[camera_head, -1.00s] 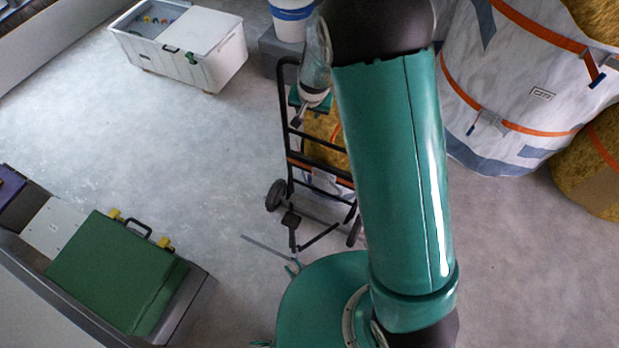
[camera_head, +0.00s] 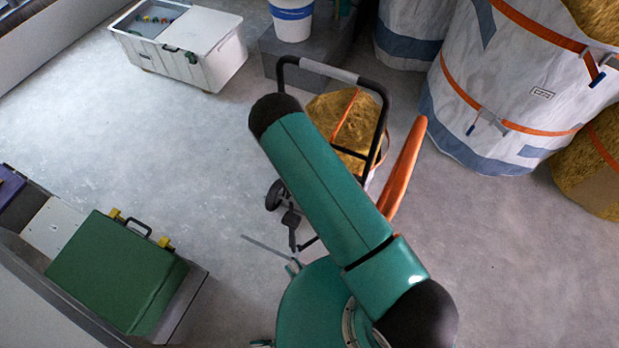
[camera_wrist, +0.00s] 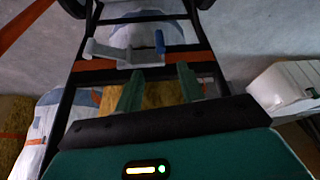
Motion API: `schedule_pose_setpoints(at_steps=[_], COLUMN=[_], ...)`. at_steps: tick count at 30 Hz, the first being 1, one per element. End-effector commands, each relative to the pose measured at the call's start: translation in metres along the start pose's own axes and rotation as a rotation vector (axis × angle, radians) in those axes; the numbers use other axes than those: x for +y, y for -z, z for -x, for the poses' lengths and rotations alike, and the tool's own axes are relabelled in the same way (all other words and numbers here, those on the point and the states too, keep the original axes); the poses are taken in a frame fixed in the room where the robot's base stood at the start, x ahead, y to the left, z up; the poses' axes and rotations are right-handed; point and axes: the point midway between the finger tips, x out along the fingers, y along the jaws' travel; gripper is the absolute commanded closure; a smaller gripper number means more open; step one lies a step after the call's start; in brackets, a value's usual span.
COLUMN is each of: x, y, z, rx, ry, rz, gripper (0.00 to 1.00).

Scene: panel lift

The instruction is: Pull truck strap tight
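The black-framed hand truck (camera_head: 335,70) stands behind my arm in the head view, with a yellow load (camera_head: 345,110) against its frame. An orange strap (camera_head: 347,118) runs over the load. In the wrist view, the truck's black rails (camera_wrist: 208,55) run on both sides, and an orange strap (camera_wrist: 95,76) crosses between them. A grey buckle (camera_wrist: 110,52) with a blue-tipped end sits on that strap. My gripper (camera_wrist: 160,70) shows two green fingers standing apart, just below the buckle, with nothing seen between them except yellow load behind. The gripper is hidden in the head view.
A green case (camera_head: 118,268) lies at lower left. A white cooler (camera_head: 185,50) and a white bucket (camera_head: 292,18) on a grey block (camera_head: 330,50) stand at the back. Large strapped white bags (camera_head: 500,90) fill the right. The floor left of the truck is clear.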

Motion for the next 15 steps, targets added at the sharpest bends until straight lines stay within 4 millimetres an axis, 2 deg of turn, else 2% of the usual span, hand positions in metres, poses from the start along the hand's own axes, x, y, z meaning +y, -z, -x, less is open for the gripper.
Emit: schedule_pose_setpoints(at_steps=[5, 15], x=[0.001, 0.001], y=[0.000, 0.000], z=[-0.016, -0.072], rx=[0.000, 0.000], ry=[0.000, -0.001], rz=[-0.001, 0.000], gripper=[0.61, 0.61])
